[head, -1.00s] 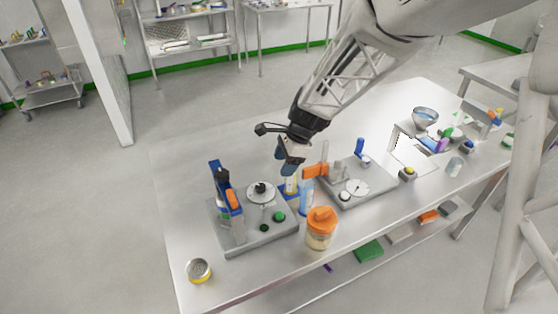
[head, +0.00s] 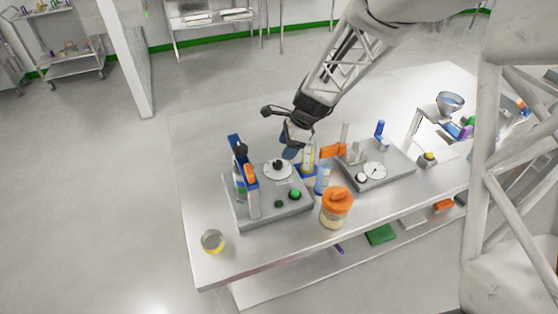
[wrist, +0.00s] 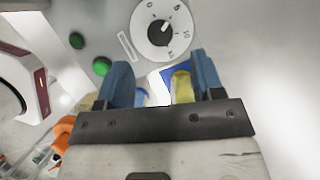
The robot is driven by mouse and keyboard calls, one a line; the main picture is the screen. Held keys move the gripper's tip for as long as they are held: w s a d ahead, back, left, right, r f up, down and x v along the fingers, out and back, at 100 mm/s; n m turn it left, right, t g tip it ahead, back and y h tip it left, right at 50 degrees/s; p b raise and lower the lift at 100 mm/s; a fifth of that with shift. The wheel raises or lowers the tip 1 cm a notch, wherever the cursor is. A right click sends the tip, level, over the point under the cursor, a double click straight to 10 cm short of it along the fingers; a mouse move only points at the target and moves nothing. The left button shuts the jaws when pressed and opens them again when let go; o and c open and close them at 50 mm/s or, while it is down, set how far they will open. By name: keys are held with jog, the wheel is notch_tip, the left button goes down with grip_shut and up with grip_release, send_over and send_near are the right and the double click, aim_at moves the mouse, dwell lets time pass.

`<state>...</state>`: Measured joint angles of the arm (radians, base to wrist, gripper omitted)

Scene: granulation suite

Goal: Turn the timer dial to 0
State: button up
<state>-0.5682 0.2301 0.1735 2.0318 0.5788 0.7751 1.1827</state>
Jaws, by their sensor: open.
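The timer dial (head: 277,169) is a white round face with a black knob, on the grey panel (head: 270,212) of the left device. In the wrist view the dial (wrist: 166,46) lies just beyond my fingertips. Its black knob (wrist: 158,35) carries a light mark towards its upper right, and printed numbers around the face are only partly legible. My gripper (head: 289,151) is above and slightly right of the dial in the head view. In the wrist view my gripper (wrist: 163,78) has its blue fingers apart, with no knob between them.
Green buttons (head: 295,194) sit on the same panel, and a blue-and-orange upright part (head: 243,175) stands at its left. An orange-lidded jar (head: 336,207), bottles (head: 323,178) and a second device with a gauge (head: 375,171) stand to the right. The table's left end is mostly clear.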

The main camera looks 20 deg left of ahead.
aim_at(278, 163)
jog(key=shift+x, duration=3.4)
jog(key=c, duration=0.9)
